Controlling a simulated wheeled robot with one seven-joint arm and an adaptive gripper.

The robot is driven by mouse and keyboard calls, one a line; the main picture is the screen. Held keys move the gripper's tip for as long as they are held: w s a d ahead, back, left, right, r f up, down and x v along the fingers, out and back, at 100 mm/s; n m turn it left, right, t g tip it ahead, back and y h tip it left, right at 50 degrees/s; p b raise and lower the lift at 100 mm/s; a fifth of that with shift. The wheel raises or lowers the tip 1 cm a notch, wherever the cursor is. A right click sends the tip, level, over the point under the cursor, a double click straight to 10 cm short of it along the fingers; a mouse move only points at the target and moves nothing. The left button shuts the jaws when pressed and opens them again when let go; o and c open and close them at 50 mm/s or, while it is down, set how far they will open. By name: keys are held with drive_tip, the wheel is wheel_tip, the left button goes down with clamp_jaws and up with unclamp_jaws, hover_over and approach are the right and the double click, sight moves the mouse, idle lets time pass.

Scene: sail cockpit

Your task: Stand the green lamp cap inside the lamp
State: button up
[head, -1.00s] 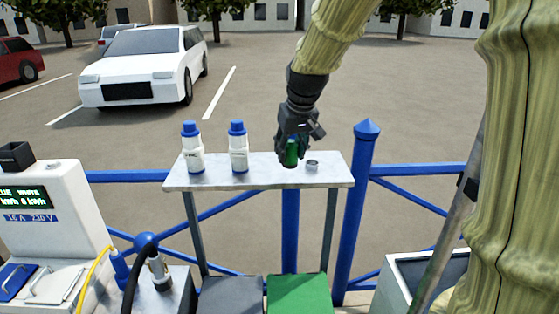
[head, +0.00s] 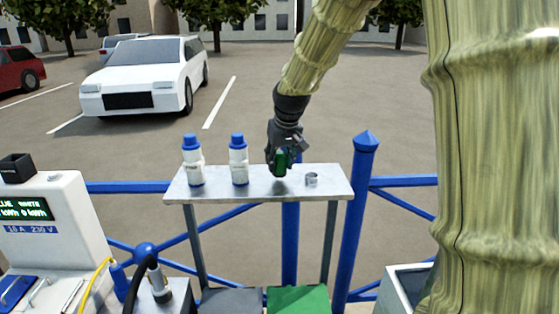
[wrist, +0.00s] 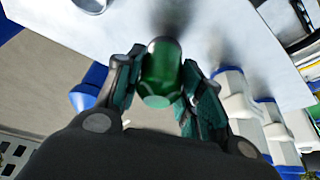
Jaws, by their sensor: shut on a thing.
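The green lamp cap (head: 281,158) is a small rounded green piece held in my gripper (head: 279,164) above the metal shelf. In the wrist view the green lamp cap (wrist: 162,72) sits between the two fingers of my gripper (wrist: 160,80), with both pads against its sides. A dark shadow lies on the shelf below it. A small grey ring-like cup (head: 311,179) stands on the shelf to the right of the cap, apart from it; it also shows in the wrist view (wrist: 90,5). I cannot tell whether this cup belongs to the lamp. No other lamp is plain.
Two white bottles with blue caps (head: 192,160) (head: 238,160) stand on the left of the shelf (head: 255,188). A blue post (head: 357,200) rises at its right end. A charging pillar (head: 50,210) stands at left. Grey and green boxes (head: 298,300) lie below.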

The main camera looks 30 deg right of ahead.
drive_tip(key=shift+w+f, duration=0.1)
drive_tip(key=shift+f, duration=0.6)
drive_tip(key=shift+f, duration=0.2)
drive_tip(key=o, duration=1)
drive_tip(key=shift+r, duration=0.2)
